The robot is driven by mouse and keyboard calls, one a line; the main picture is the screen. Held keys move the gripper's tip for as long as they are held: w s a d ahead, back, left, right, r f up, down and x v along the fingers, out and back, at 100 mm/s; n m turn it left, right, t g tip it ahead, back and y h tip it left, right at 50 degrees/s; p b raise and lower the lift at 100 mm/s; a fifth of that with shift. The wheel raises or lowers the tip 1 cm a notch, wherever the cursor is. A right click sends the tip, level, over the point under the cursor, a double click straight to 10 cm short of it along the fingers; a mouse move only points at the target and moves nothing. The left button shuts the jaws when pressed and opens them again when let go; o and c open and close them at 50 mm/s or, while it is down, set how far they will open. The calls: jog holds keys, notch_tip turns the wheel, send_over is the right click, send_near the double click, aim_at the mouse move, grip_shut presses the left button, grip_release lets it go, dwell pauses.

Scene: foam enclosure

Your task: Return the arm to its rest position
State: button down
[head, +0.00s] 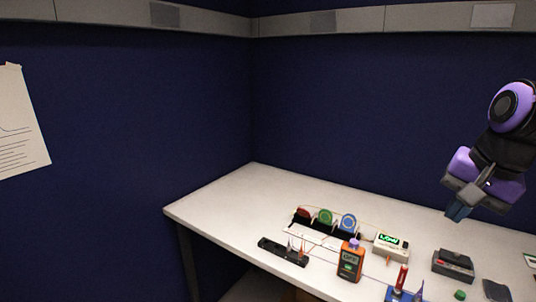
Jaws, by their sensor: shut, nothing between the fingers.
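My gripper (459,211) is at the right of the head view, at the end of my purple and black arm. It hangs in the air above the right part of the white table (232,196), pointing down and to the left. Its fingers are together with nothing between them. It appears apart from the table and the things on it. The rest of my arm runs up and is only partly in view.
An orange meter (350,263), a device with a green display (390,245), a dark grey box (453,264), a black strip (284,252) and coloured discs (325,217) stand on the table. The table's left end is clear. Blue walls (130,120) enclose it.

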jog(key=s+a+r+n+t+h, duration=0.1)
jog(key=s+r+n, duration=0.3)
jog(key=s+n, duration=0.4)
jog(key=shift+s+a+r+t, duration=0.15)
jog(key=shift+s+r+t, duration=0.05)
jog(key=shift+s+t, duration=0.4)
